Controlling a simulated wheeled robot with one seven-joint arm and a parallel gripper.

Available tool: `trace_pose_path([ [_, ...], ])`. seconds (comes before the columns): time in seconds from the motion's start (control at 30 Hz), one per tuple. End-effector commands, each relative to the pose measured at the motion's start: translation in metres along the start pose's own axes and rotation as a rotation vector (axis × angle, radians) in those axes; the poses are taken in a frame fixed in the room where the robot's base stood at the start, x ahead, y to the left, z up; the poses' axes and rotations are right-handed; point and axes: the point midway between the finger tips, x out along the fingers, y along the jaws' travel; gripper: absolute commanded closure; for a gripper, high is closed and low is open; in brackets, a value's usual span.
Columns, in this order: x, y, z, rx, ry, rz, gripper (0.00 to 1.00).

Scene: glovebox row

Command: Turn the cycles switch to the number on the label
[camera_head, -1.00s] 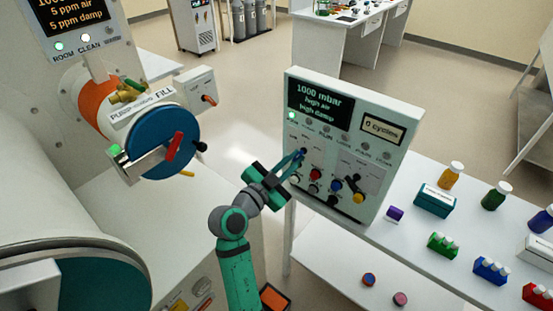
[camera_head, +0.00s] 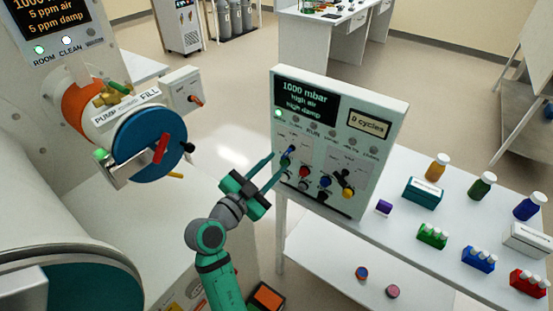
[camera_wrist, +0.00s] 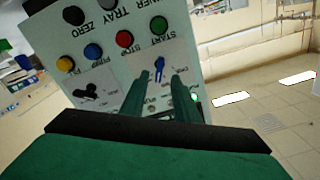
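A white control panel (camera_head: 340,135) stands on the bench with a dark display and a small cycles label (camera_head: 369,123). The label's digit looks like 0 or 6. A blue-handled rotary switch (camera_head: 286,157) is on the panel's left; it also shows in the wrist view (camera_wrist: 159,68), its handle nearly upright there. A black-handled switch (camera_wrist: 90,91) sits beside it. Their lettering is too small to read surely. My gripper (camera_head: 274,171) faces the blue switch. In the wrist view its fingers (camera_wrist: 160,88) are apart with nothing between them, just short of the switch.
Red (camera_wrist: 124,39), blue and yellow buttons lie close to the switches on the panel. Bottles and small colored racks (camera_head: 432,235) stand on the bench at the right. The glovebox with a blue round door (camera_head: 148,143) is on the left.

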Motion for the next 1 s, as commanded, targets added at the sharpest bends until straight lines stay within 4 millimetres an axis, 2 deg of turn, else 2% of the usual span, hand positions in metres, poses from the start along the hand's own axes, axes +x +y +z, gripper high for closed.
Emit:
trace_pose_path([
  [0.1, -0.026, -0.003, 0.002, 0.000, -0.003, -0.007, 0.72],
  [0.2, -0.043, -0.004, 0.002, 0.001, -0.004, -0.008, 0.72],
  [0.4, -0.067, -0.005, 0.003, 0.000, -0.005, -0.011, 0.72],
  [0.57, -0.072, -0.005, 0.003, 0.001, -0.005, -0.009, 0.72],
  [1.0, -0.071, -0.004, 0.002, 0.001, -0.003, -0.006, 0.72],
])
